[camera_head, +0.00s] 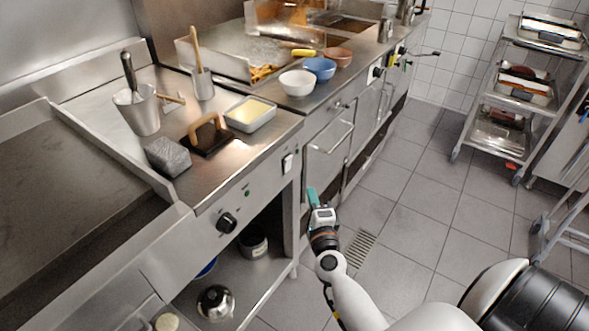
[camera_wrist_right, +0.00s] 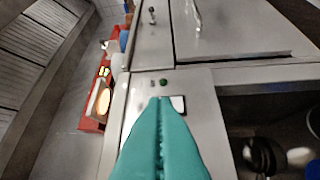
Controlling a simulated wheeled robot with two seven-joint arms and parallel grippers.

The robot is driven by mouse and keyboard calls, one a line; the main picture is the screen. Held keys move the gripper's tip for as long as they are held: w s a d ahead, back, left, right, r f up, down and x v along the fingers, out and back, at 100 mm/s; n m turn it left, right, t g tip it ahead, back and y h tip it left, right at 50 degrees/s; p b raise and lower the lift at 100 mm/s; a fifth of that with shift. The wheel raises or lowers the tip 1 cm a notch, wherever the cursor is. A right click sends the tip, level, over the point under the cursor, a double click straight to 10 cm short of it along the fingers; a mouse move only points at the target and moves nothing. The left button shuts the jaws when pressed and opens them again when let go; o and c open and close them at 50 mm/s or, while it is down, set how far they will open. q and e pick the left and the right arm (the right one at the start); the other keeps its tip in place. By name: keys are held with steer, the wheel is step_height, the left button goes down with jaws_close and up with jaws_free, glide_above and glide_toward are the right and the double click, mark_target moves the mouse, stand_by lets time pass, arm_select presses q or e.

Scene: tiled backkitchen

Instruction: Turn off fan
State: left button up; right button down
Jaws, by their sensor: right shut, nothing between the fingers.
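No fan can be made out in either view. A white switch (camera_head: 288,162) sits on the front panel of the near counter, close to its right corner. In the right wrist view, a white switch (camera_wrist_right: 178,103) shows just beyond my fingertips, partly hidden by them, with a small green light (camera_wrist_right: 163,81) beside it. My right gripper (camera_head: 312,192) has teal fingers, shut and empty, and is in front of the counter, below and right of the switch in the head view. The fingers also show in the right wrist view (camera_wrist_right: 161,104); whether they touch the panel cannot be told.
A black knob (camera_head: 227,222) is further left on the same panel. The countertop holds a metal pot (camera_head: 137,112), a tray (camera_head: 250,117) and a grey block (camera_head: 168,157). Bowls (camera_head: 298,83) stand farther back. A wheeled rack (camera_head: 470,118) stands right. The tiled floor between is clear.

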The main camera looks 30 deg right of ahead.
mark_target(291, 160)
arm_select(q)
steer(key=shift+w+r, duration=0.15)
steer(key=shift+w, duration=0.05)
arm_select(e)
steer(key=w+d+r, duration=0.1)
steer(key=w, duration=0.9)
steer(key=p, duration=0.1)
steer(key=r+p, duration=0.1)
steer(key=p, duration=0.1)
steer(key=shift+w, duration=0.25)
arm_select(q)
steer(key=shift+s+r+b, duration=0.1)
steer(key=shift+r+b, duration=0.45)
steer(key=shift+r, duration=0.35)
arm_select(e)
steer(key=shift+f, duration=0.4)
steer(key=shift+s, duration=0.1)
